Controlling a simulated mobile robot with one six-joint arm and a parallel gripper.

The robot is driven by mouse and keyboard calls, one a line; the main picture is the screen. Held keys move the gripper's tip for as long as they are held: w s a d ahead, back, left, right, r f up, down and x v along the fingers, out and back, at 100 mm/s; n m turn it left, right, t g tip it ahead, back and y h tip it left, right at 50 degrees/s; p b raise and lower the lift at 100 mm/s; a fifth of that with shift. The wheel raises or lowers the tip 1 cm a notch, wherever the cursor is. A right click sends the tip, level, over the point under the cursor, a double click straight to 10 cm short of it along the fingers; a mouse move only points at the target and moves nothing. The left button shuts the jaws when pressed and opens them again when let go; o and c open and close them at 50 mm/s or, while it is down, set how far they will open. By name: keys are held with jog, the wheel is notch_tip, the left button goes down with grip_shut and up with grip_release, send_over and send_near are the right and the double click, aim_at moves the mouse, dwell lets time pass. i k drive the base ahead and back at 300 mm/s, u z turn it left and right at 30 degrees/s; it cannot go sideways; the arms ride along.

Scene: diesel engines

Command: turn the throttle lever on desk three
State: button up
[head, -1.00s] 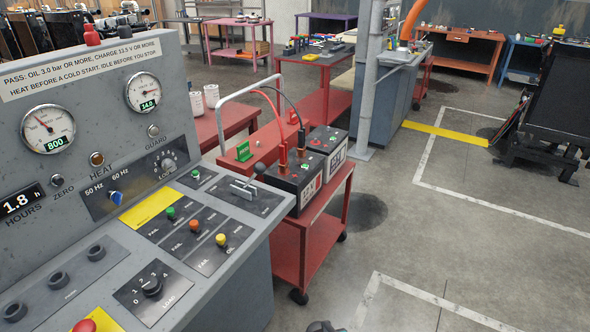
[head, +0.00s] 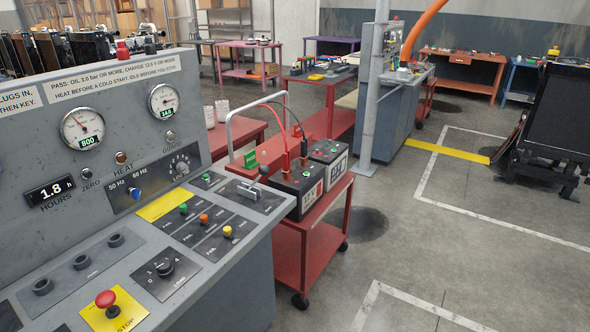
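A grey control desk (head: 240,255) fills the left side of the head view. No desk number is readable on it. At the far right end of its sloped top is a dark plate with a pale metal lever (head: 249,190). A black ball knob (head: 263,171) shows at the lever's upper right end, partly against the battery behind. A second grey desk (head: 392,110) stands farther back; its controls are too small to tell apart. My gripper is not in view.
A red cart (head: 318,238) with two batteries (head: 298,186) stands close behind the desk's right end. A grey post (head: 376,80) rises beyond it. A red stop button (head: 105,299) is on the near desk. Open floor (head: 440,250) lies to the right.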

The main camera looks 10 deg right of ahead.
aim_at(264, 170)
jog(key=u, duration=0.15)
jog(key=i, duration=0.9)
jog(key=z, duration=0.1)
